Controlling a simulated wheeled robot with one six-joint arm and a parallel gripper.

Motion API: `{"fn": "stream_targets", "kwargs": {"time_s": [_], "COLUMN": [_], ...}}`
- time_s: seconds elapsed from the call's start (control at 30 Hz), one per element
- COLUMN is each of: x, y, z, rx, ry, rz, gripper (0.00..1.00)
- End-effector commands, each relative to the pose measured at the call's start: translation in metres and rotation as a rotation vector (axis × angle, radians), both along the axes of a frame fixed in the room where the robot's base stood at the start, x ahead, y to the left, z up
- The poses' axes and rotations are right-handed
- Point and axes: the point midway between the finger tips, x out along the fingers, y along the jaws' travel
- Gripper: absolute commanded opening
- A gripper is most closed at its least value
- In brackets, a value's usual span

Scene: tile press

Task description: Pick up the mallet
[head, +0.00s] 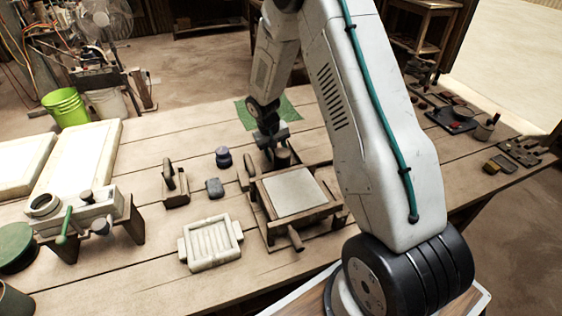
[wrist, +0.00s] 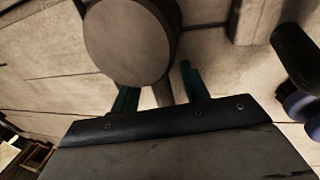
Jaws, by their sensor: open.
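The mallet has a brown cylindrical head (head: 282,158), seen standing at the back edge of the tile press in the head view. In the wrist view the round end of the mallet's head (wrist: 130,42) fills the top middle. A narrow part that looks like its handle runs down from it between my fingers. My gripper (head: 268,137) is just behind and left of the head, low over the table. In the wrist view my gripper's green fingers (wrist: 160,88) are open on either side of the narrow part. I cannot tell whether they touch it.
The tile press (head: 295,192) with a pale plate stands in front of the mallet. Left of it are a purple-topped knob (head: 223,157), a grey block (head: 214,188) and a white slatted tray (head: 211,243). A green mat (head: 290,108) lies behind.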

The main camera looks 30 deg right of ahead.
Motion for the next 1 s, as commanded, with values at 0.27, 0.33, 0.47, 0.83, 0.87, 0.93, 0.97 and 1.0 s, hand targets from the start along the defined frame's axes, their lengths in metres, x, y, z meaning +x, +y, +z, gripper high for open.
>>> {"fn": "stream_targets", "kwargs": {"time_s": [0.27,0.33,0.47,0.83,0.87,0.93,0.97,1.0], "x": [0.0,0.0,0.0,0.001,0.001,0.001,0.001,0.001], "y": [-0.001,-0.001,-0.001,-0.001,-0.001,-0.001,-0.001,-0.002], "z": [-0.006,-0.006,-0.006,0.007,0.012,0.025,0.031,0.04], "rx": [0.0,0.0,0.0,-0.001,-0.001,-0.001,-0.001,-0.001], "ry": [-0.001,0.0,0.0,-0.004,-0.005,-0.005,-0.006,-0.006], "rz": [-0.001,-0.001,-0.001,-0.001,-0.001,-0.001,-0.001,-0.001], "gripper": [0.42,0.23,0.0,0.0,0.0,0.0,0.0,0.0]}}
